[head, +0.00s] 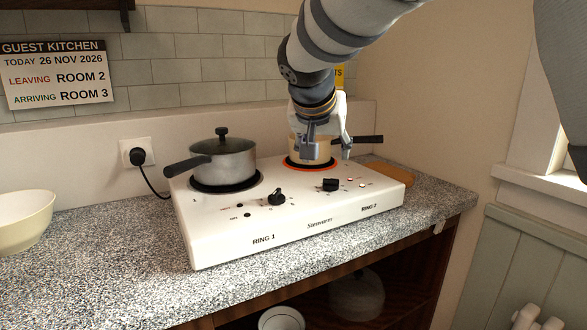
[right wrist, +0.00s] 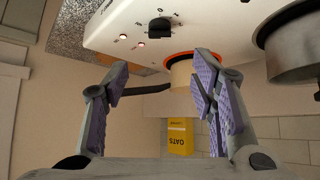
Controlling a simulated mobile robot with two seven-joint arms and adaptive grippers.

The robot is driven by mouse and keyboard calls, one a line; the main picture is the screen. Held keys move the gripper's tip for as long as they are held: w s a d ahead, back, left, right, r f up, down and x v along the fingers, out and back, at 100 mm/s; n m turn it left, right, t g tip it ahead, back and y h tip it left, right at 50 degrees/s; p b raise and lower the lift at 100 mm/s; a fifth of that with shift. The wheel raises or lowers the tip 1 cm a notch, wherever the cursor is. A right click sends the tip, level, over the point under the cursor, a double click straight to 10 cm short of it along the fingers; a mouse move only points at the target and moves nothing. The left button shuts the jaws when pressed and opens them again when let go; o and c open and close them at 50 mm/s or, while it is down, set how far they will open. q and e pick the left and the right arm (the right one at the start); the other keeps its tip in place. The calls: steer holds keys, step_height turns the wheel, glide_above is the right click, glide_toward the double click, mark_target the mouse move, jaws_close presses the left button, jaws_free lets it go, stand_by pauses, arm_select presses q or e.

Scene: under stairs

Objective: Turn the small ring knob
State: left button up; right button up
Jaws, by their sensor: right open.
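A white two-ring hotplate (head: 310,225) stands on the speckled counter. The ring at right, RING 2, looks smaller and has an orange-red rim (head: 289,165). Its black knob (head: 331,185) is on the sloping front, with two small lit lamps to its right; the knob also shows in the right wrist view (right wrist: 159,28). The RING 1 knob (head: 277,197) is to its left and sits turned at an angle. My right gripper (head: 328,150) is open and empty, above and behind the RING 2 knob, in front of a small cream pan (right wrist: 180,73). My left gripper is out of view.
A grey lidded pot (head: 225,162) stands on RING 1, its handle pointing left. The small pan's dark handle (head: 367,139) points right. A wooden board (head: 388,172) lies behind the hotplate's right end. A yellow OATS box (right wrist: 180,136) stands behind. A cream bowl (head: 22,222) is far left.

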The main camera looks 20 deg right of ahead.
mark_target(331, 179)
steer(key=x, duration=1.1)
steer(key=shift+f, duration=0.45)
steer(key=shift+c, duration=0.6)
steer(key=c, duration=1)
